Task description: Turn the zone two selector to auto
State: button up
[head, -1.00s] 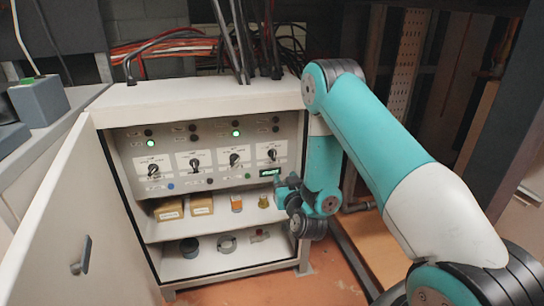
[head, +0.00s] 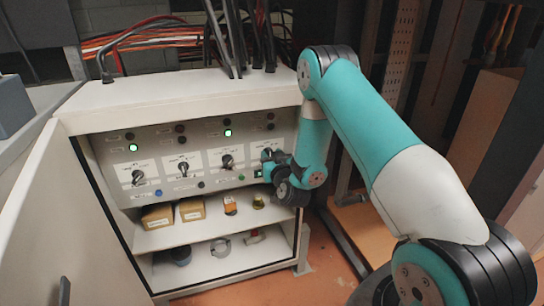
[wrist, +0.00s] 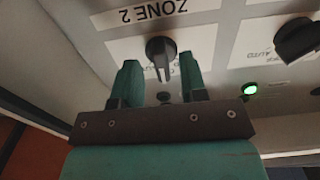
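The zone two selector (wrist: 160,52) is a black knob on a white card marked "ZONE 2", which appears upside down in the wrist view. Its narrow grip points toward the bottom of that view. My gripper (wrist: 160,76) is open, one teal finger on each side of the lower part of the knob, with visible gaps. Text under the knob is partly hidden by the fingers, so the position it points to cannot be read. In the head view my gripper (head: 268,160) is at the rightmost selector of the row and mostly hides it.
Other selectors stand to its left, the nearest being a black knob (head: 227,161). A lit green lamp (head: 228,132) is above that one. Below are shelves with boxes (head: 158,217) and small parts. The open cabinet door (head: 70,220) is at left.

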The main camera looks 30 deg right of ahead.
jog(key=shift+a, duration=0.15)
grip_shut()
jog(key=shift+m, duration=0.3)
jog(key=shift+s+f+m+b, duration=0.1)
jog(key=shift+m+b, duration=0.95)
jog(key=shift+m, duration=1)
jog(key=shift+f+m+b, duration=0.1)
jog(key=shift+m+b, duration=0.9)
jog(key=shift+m, duration=1.05)
